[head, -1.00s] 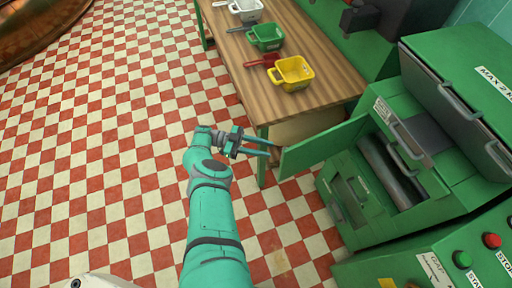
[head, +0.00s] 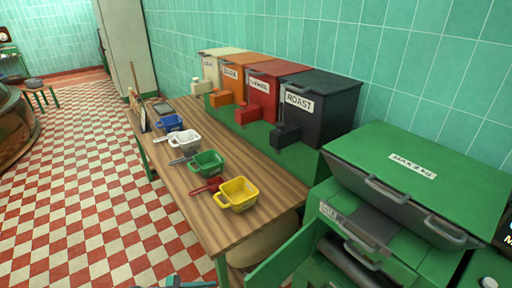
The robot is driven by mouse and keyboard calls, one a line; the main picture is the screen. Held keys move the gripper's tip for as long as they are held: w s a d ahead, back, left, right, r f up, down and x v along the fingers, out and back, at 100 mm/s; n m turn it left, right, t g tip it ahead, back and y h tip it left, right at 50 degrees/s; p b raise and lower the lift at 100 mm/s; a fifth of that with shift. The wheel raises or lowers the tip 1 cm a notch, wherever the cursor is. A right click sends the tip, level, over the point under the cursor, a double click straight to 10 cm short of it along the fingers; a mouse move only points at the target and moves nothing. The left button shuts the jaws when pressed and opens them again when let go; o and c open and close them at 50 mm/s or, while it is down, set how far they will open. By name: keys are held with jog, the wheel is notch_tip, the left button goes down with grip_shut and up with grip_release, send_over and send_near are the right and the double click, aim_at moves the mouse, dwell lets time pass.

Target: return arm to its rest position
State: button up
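Only a small teal and dark piece of the end of my arm shows at the bottom edge of the head view, left of the near table leg. It looks like part of my gripper (head: 188,284), but most of it is cut off by the frame. I cannot see both fingers or whether they hold anything. The rest of my arm is out of view.
A wooden table (head: 205,213) bears yellow (head: 238,195), green (head: 207,163), white (head: 184,140) and blue (head: 170,123) containers. Labelled bins, including a black one (head: 318,105), stand behind. A green machine (head: 420,180) with an open door (head: 285,262) is at right. Checkered floor (head: 75,190) is clear at left.

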jog(key=s+a+f+n+t+y, duration=0.2)
jog(key=s+a+f+t, duration=0.15)
jog(key=s, duration=0.55)
jog(key=s+a+f+n+t+y, duration=0.1)
jog(key=s+a+f+n+t, duration=0.15)
jog(key=s+a, duration=0.45)
jog(key=s+d+f+n+t+y, duration=0.15)
jog(key=s+d, duration=0.25)
jog(key=s, duration=0.5)
jog(key=s+d+n+t+y, duration=0.15)
jog(key=s+d, duration=0.25)
jog(key=s, duration=0.5)
jog(key=s+d+r+n+t+y, duration=0.1)
jog(key=s+d+r+n+y, duration=0.2)
jog(key=d, duration=0.4)
jog(key=s+d+r+n+t+y, duration=0.1)
jog(key=s+d+r+y, duration=0.1)
jog(key=s+d+r, duration=0.3)
jog(key=w+d+r+n+y, duration=0.2)
jog(key=w+d+r+y, duration=0.1)
jog(key=r, duration=0.4)
jog(key=w+d+r+n+t+y, duration=0.1)
jog(key=w+d+r+n+y, duration=0.1)
jog(key=r, duration=0.5)
jog(key=w+d+y, duration=0.1)
jog(key=w+d, duration=0.1)
jog(key=d, duration=0.1)
jog(key=shift+r+n, duration=0.35)
